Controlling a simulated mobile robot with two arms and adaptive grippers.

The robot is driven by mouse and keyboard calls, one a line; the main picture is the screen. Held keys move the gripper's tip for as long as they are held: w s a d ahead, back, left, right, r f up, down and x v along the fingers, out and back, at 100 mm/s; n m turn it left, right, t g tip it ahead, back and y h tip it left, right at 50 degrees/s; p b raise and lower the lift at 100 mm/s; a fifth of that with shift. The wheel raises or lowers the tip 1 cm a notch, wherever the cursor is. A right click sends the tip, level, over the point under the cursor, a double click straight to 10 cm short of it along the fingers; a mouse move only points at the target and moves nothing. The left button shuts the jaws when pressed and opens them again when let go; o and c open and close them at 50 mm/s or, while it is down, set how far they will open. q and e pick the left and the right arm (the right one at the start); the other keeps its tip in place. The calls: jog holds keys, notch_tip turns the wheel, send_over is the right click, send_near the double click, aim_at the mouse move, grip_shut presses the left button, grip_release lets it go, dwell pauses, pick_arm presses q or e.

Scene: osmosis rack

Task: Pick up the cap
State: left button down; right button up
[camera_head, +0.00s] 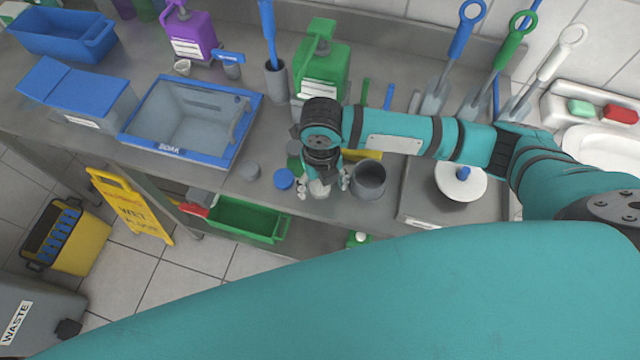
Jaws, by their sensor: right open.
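My right gripper (322,190) is at the front of the steel counter, pointing down, with its fingers apart. A small whitish round thing (319,188) shows between the fingertips; it may be a cap, and I cannot tell whether the fingers touch it. A blue round cap (284,179) lies on the counter just left of the gripper. A grey round cap-like piece (249,171) lies further left. A dark green piece (294,157) is partly hidden behind the gripper. My left gripper is not in view.
A grey open pot (368,180) stands close to the right of the gripper. A blue-rimmed tub (190,158) is to the left, and a green jug (322,70) stands behind. A white disc with a blue knob (461,181) is further right. A green bin (246,220) sits below the counter edge.

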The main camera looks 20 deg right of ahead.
jog(key=shift+f, duration=0.35)
jog(key=shift+c, duration=0.3)
jog(key=c, duration=0.7)
jog(key=shift+c, duration=0.2)
